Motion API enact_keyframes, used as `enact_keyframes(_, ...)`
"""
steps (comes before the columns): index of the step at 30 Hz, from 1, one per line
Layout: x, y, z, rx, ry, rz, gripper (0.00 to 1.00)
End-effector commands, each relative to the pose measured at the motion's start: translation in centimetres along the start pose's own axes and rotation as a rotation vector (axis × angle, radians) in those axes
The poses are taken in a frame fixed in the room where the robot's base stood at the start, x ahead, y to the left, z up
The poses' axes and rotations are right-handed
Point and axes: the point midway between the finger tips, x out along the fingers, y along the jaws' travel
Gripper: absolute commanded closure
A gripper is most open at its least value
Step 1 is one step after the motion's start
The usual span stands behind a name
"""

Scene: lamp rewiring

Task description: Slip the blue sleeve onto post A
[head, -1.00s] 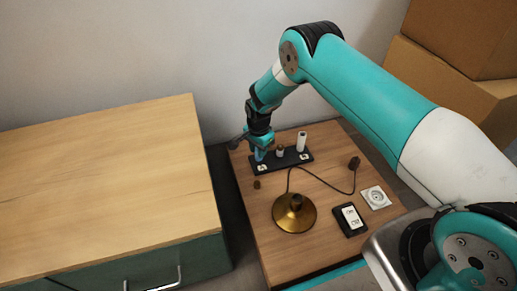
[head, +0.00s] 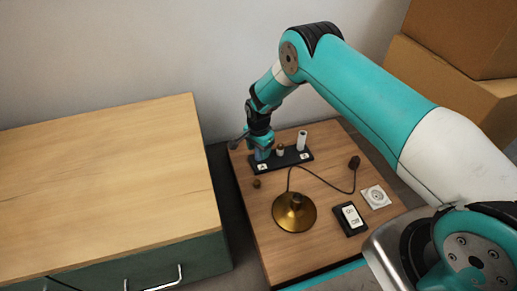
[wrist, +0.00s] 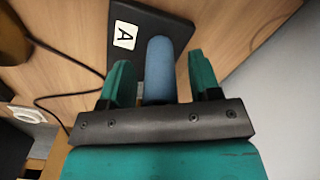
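The blue sleeve (wrist: 160,70) stands upright at the end of the black base (wrist: 182,22) marked with the A label (wrist: 125,35). Post A itself does not show; the sleeve covers that spot. In the head view the sleeve (head: 262,155) is partly hidden under my gripper (head: 262,146). In the wrist view my gripper (wrist: 162,78) is open around the sleeve, one finger on each side, with a gap showing on both sides. I cannot see the sleeve's lower end clearly.
A white cylinder (head: 302,140) stands at the base's other end, and a short post (head: 280,150) stands between. A brass lamp foot (head: 294,212) with a cord, a black box (head: 350,219), a white socket (head: 376,197) and a small brown piece (head: 257,184) lie on the table.

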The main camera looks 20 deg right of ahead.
Motion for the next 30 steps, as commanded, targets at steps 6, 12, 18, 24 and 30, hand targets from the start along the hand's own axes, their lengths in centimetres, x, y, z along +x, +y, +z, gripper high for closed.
enact_keyframes(6,0.0,0.0,0.0,0.000,0.000,0.000,0.43)
enact_keyframes(12,-1.5,-0.1,0.0,0.000,0.000,-0.001,0.43)
enact_keyframes(18,-6.2,-0.1,0.0,0.000,0.001,-0.002,0.43)
enact_keyframes(24,-11.4,-0.1,0.0,0.000,0.001,-0.002,0.43)
enact_keyframes(30,-15.4,0.0,0.0,0.000,0.000,-0.001,0.43)
